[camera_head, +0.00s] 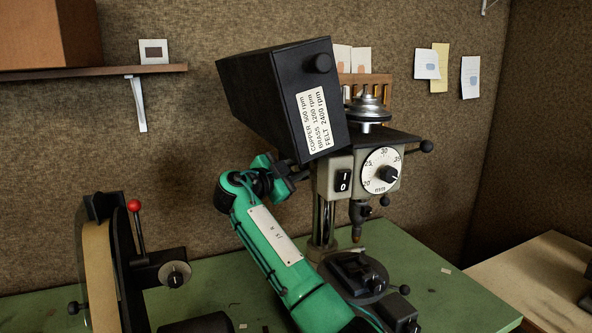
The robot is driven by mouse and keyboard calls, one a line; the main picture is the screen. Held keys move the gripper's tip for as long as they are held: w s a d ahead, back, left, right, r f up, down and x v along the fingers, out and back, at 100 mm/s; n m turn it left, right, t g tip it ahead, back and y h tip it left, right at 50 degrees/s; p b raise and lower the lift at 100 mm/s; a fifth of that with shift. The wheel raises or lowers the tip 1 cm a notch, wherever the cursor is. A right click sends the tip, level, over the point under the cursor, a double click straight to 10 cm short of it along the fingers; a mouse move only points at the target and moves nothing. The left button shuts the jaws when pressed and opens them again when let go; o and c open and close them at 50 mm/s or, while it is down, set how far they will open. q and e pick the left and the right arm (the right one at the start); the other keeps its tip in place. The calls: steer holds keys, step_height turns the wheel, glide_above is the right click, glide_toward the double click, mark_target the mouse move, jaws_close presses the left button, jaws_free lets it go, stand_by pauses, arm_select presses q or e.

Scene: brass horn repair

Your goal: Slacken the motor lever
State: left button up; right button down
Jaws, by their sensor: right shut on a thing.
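The bench drill press (331,177) stands on the green bench, with its black belt cover (265,85) tilted up and open. My right gripper (289,170) is at the left side of the drill head, below the open cover. It is shut on what appears to be the motor lever. The lever itself is mostly hidden by the gripper and the cover, so its angle cannot be told. The stepped pulley (368,105) shows on top of the head. My left gripper is not in view.
A belt sander (103,265) with a red-knobbed lever (135,206) stands at the left. The drill's depth dial (381,170) and a black-knobbed handle (426,147) are on its right. A vise (355,272) sits below the chuck. The green bench (440,290) is clear at right.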

steer(key=shift+r, duration=0.15)
step_height(320, 180, up, 2)
steer(key=shift+s+d+r+n+g+y+b, duration=0.15)
steer(key=shift+n+g+y+b, duration=0.1)
steer(key=shift+n, duration=0.35)
steer(key=shift+w+a+r+n+g+y+b, duration=0.15)
steer(key=shift+n+g, duration=0.1)
steer(key=shift+n, duration=0.35)
steer(key=shift+s+d+f, duration=0.1)
